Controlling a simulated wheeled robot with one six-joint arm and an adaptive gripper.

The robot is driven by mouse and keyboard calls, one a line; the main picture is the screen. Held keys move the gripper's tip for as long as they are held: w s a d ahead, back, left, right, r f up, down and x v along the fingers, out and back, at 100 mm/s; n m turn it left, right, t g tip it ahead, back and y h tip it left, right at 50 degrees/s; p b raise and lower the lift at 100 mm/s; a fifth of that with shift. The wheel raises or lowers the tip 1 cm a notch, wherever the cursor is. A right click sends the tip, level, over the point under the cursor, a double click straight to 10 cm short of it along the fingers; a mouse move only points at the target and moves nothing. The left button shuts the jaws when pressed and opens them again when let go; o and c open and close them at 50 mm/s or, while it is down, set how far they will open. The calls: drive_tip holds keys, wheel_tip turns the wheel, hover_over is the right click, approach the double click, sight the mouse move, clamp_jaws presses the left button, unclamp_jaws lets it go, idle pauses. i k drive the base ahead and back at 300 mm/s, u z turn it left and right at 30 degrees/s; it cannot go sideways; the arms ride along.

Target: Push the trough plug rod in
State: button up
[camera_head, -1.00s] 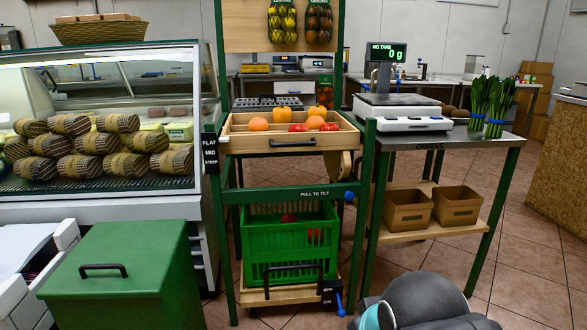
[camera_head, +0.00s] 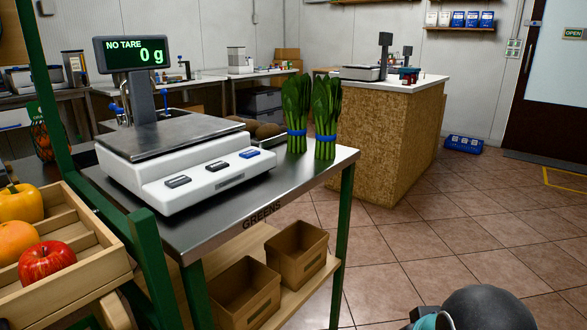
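I cannot make out a trough or a plug rod in the current head view. My gripper is not in view. Only a rounded dark grey part of my own arm, with a teal piece, shows at the bottom right corner.
A steel table (camera_head: 190,228) marked GREENS holds a scale (camera_head: 190,185) reading 0 g and two green bunches (camera_head: 325,118). Two brown boxes (camera_head: 297,250) sit on its lower shelf. A slatted wooden fruit tray (camera_head: 92,262) stands left.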

sight(164, 92)
drive_tip(key=z, duration=0.65)
drive_tip(key=i, duration=3.05)
drive_tip(key=u, duration=1.55)
drive_tip(key=i, duration=0.85)
drive_tip(key=u, duration=1.3)
drive_tip(key=i, duration=0.95)
drive_tip(key=u, duration=0.3)
